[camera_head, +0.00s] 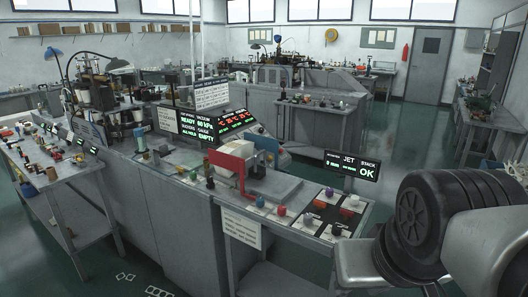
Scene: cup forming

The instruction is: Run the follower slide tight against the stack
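On the middle bench, a red bracket-like piece (232,164) stands beside a pale block (257,168). A blue piece (265,143) sits just behind and above the pale block. These may be the follower slide and stack, but I cannot tell which part is which, nor whether they touch. A small display (351,165) to their right reads JET and STACK, with OK under STACK. My arm fills the lower right corner as dark ribbed and grey links. My gripper is not in view.
Coloured knobs and a dark button panel (334,212) line the bench's near right end. A larger lit display (235,122) stands behind. A cup machine (95,95) is at the left, with a side table (62,180) in front. Green floor (425,128) is open at right.

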